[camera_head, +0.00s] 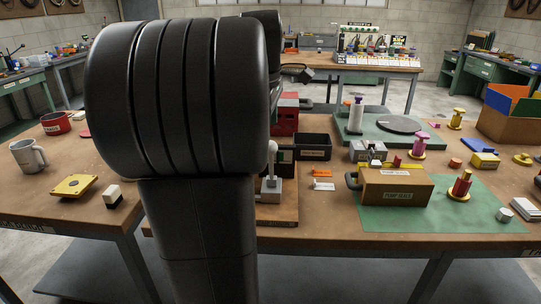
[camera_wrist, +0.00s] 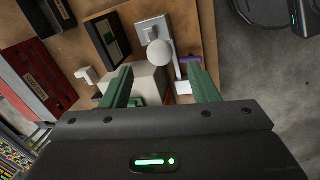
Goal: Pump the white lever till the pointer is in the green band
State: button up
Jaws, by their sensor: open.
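The white lever (camera_head: 271,165) stands on a grey base on a wooden board in the head view, just right of my arm. In the wrist view its round white knob (camera_wrist: 160,53) is seen from above, with the pale base plate (camera_wrist: 150,27) beyond. My gripper (camera_wrist: 161,86) is open, with its green fingers on either side of the view.
A black bin (camera_head: 313,147) and red box (camera_head: 285,115) stand behind the lever. An orange piece (camera_head: 322,172) and white piece (camera_head: 323,184) lie to its right. A brown box (camera_head: 396,187) stands on a green mat (camera_head: 375,221) farther right. My arm blocks the centre-left.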

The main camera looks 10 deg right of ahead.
aim_at(272, 153)
jog(key=b+x, duration=0.1)
jog(key=x, duration=0.9)
grip_shut()
jog(key=shift+w+d+r+p, duration=0.15)
jog(key=shift+r+p, duration=0.1)
jog(key=shift+p, duration=0.75)
jog(key=shift+f, duration=0.15)
grip_release()
jog(key=shift+w, duration=0.1)
